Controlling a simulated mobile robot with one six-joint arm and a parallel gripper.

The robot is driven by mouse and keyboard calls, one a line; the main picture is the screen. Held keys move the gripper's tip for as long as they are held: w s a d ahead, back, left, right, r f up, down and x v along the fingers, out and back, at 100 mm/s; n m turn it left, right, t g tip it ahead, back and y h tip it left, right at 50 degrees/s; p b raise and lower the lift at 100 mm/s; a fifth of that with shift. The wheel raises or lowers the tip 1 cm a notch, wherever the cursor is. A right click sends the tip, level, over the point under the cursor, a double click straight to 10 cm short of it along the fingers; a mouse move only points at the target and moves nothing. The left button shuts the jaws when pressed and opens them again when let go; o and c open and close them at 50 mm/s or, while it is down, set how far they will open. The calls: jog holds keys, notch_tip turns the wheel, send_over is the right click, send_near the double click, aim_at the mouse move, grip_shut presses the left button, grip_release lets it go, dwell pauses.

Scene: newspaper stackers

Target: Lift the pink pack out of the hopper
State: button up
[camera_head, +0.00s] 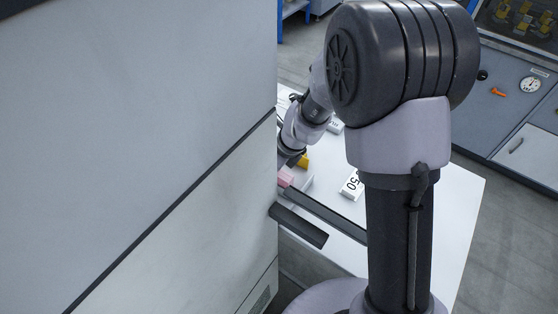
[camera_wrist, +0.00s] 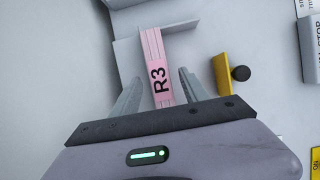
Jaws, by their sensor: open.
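The pink pack (camera_wrist: 152,45) stands in the wrist view with a pink band marked R3 across it. It sits in the grey hopper (camera_wrist: 127,52), whose thin walls show on its left and behind it. My gripper (camera_wrist: 161,74) is open, with one finger on each side of the pack and a visible gap on both sides. Whether the fingertips are level with the pack is hard to tell. In the head view only a small pink part of the pack (camera_head: 285,178) shows beside the large grey cabinet, and my gripper is hidden there.
A yellow block (camera_wrist: 222,74) with a black knob (camera_wrist: 240,73) stands close right of the hopper. A grey housing (camera_wrist: 310,50) is at the far right. In the head view, a white block marked 50 (camera_head: 352,184) lies on the white table (camera_head: 440,215). The grey cabinet (camera_head: 130,130) fills the left.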

jog(key=shift+x, duration=0.95)
grip_shut()
notch_tip(320, 180, up, 9)
jog(key=p, duration=0.8)
jog(key=shift+f, duration=0.15)
